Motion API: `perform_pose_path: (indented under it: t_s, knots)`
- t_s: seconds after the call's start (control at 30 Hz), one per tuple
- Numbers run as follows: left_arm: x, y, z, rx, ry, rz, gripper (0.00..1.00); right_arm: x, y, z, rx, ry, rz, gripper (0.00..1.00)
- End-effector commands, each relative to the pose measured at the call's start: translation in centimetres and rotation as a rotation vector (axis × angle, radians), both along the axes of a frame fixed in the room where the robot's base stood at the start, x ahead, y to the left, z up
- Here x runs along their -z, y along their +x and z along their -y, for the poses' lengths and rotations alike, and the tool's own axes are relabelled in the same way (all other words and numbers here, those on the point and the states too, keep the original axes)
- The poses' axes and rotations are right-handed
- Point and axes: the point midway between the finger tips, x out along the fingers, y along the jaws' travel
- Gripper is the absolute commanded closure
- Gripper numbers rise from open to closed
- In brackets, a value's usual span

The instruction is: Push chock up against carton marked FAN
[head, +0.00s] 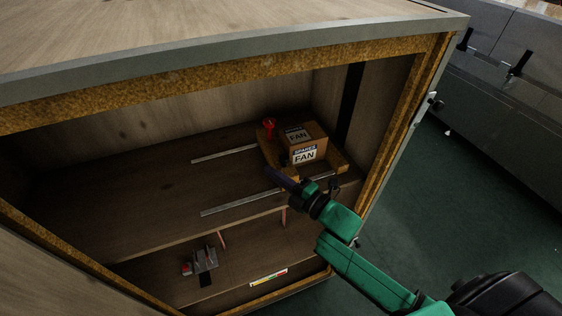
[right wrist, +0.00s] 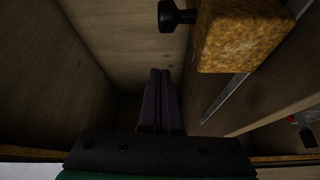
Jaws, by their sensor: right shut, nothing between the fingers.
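The carton marked FAN (head: 303,150) sits upright on the upper shelf of the open cabinet, towards its right side. Wooden pieces show on its left (head: 268,154) and right (head: 342,163); I cannot tell for sure which is the chock. A wooden block (right wrist: 240,35) with a black knob (right wrist: 177,15) shows at the top of the right wrist view. My right gripper (head: 270,171) is shut and empty, its fingers in front of and left of the carton; they also show in the right wrist view (right wrist: 160,75). My left gripper is not in view.
Two pale metal strips (head: 225,153) (head: 242,203) lie on the shelf. A red knob (head: 268,124) stands at the carton's left. A grey and red device (head: 201,262) is on the lower level. The shelf's left part is clear. The cabinet's right frame (head: 400,125) is close to my right arm.

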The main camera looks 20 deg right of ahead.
Motion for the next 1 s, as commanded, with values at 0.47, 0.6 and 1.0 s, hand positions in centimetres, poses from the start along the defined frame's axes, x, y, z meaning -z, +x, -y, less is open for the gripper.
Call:
perform_pose_path:
  t_s: [0.47, 0.6, 1.0]
  knots:
    - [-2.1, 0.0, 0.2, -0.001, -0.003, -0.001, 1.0, 0.6, 2.3, 3.0, 0.001, 0.0, -0.002, 1.0]
    - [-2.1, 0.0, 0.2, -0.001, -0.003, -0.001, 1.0, 0.6, 2.3, 3.0, 0.001, 0.0, -0.002, 1.0]
    - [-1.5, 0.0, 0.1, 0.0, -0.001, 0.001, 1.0, 0.7, 2.5, 4.3, 0.003, 0.0, -0.004, 1.0]
